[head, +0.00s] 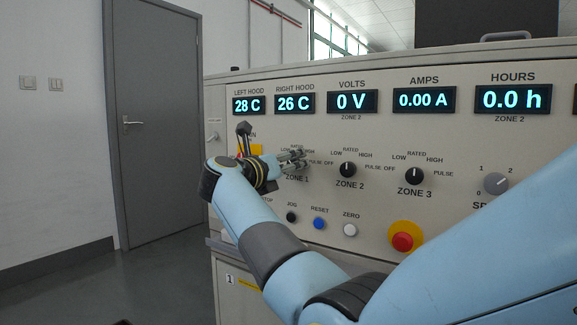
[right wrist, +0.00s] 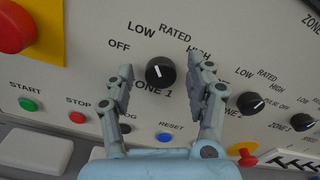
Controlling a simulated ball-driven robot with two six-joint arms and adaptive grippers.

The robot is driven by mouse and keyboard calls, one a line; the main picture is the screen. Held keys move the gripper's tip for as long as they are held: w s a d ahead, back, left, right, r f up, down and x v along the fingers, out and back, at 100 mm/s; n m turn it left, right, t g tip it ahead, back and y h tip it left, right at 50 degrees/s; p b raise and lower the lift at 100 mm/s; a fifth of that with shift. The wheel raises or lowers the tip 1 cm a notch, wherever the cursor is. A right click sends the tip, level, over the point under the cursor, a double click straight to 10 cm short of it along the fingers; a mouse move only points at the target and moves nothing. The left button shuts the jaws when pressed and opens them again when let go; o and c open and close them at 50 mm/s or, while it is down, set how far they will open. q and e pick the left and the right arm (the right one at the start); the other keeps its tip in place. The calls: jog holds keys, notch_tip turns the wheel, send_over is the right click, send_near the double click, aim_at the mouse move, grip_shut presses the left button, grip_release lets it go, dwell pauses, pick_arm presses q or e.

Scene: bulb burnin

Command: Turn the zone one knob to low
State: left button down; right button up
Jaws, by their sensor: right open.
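The zone one knob (right wrist: 160,71) is a round black knob with a white pointer line, on the beige panel. In the right wrist view its pointer is near upright, toward the gap between LOW and RATED; I cannot tell the exact setting. My right gripper (right wrist: 159,68) is open, with one finger on each side of the knob and a gap showing on both sides. In the head view the right gripper (head: 293,160) is in front of the ZONE 1 marking and hides that knob. My left gripper is not in view.
The zone two knob (head: 348,169) and zone three knob (head: 414,176) are to the right. Below are a blue reset button (head: 319,223), a white zero button (head: 350,230) and a red emergency button (head: 403,241) on yellow. Lit displays (head: 350,101) line the panel top.

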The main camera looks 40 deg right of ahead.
jog(key=v, duration=0.7)
jog(key=shift+a, duration=0.25)
jog(key=shift+f, duration=0.1)
